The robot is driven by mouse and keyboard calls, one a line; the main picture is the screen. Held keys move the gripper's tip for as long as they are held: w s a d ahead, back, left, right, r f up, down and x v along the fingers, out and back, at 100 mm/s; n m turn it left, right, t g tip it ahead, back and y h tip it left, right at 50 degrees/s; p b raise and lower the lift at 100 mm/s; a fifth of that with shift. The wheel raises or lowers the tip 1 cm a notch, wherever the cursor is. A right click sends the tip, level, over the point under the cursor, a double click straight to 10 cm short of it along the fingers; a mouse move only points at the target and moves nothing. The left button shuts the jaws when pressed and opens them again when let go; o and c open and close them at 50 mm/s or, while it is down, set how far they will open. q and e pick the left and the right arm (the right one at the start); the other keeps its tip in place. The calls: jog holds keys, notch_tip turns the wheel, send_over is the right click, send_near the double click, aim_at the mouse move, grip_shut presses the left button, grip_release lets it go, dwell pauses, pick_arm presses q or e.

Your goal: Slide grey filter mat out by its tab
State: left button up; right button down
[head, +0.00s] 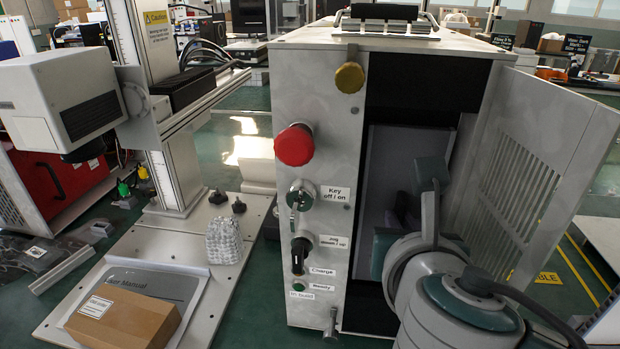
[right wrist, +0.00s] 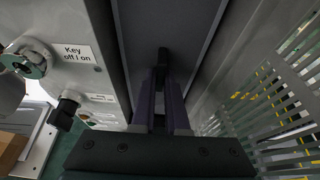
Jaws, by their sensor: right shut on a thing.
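The grey filter mat (head: 388,165) stands upright inside the dark opening of the metal cabinet (head: 318,110). It also fills the upper middle of the right wrist view (right wrist: 140,30). Its small dark tab (right wrist: 163,56) sits between the tips of my right gripper (right wrist: 163,75), which is shut on it. In the head view my right gripper (head: 402,208) reaches into the opening and is partly hidden by my own wrist and arm. The mat's lower part is hidden there. My left gripper is not in view.
A slatted door (head: 535,165) stands open close to the right of my arm. A red stop button (head: 294,145), a key switch (head: 300,195) and a knob (head: 300,250) stick out left of the opening.

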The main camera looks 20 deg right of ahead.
jog(key=s+a+p, duration=0.3)
jog(key=s+a, duration=0.3)
jog(key=s, duration=0.4)
dwell(0.9)
jog(key=shift+w, duration=0.15)
